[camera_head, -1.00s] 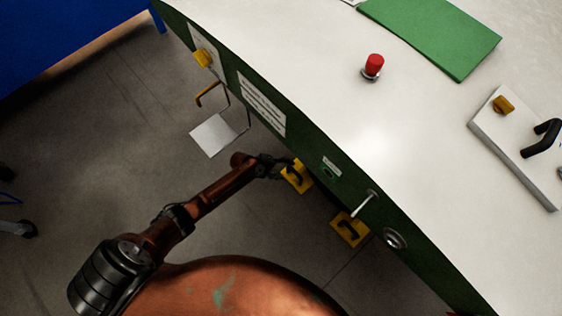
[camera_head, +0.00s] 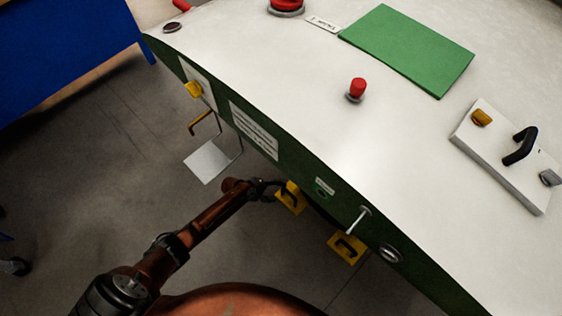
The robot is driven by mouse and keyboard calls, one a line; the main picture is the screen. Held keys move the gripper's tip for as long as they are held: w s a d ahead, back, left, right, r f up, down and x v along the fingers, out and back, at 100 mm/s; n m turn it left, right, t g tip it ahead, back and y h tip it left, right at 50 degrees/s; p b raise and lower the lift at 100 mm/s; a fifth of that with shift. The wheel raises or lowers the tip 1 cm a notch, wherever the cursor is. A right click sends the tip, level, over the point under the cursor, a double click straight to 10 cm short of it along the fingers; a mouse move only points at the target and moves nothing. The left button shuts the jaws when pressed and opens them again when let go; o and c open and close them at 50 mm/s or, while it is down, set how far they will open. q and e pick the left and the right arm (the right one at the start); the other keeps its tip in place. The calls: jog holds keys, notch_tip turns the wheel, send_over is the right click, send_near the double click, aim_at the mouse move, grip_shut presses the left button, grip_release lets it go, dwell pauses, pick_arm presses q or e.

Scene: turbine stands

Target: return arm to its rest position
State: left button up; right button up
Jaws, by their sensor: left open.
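My left arm comes in from the lower left, dark copper-brown with black joints. Its gripper (camera_head: 271,188) is open, at the green front side of the white console (camera_head: 310,120). The fingertips are beside a yellow plate with a black handle (camera_head: 291,198); whether they touch it I cannot tell. The right gripper is not in view.
A second yellow plate (camera_head: 346,249), a metal lever (camera_head: 359,219) and a hanging grey plate (camera_head: 207,162) stick out along the console's side. On top are a red button (camera_head: 357,88), a green mat (camera_head: 408,50) and a plate with a black handle (camera_head: 505,155).

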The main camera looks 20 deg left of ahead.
pick_arm(q)
jog(key=shift+s, duration=0.1)
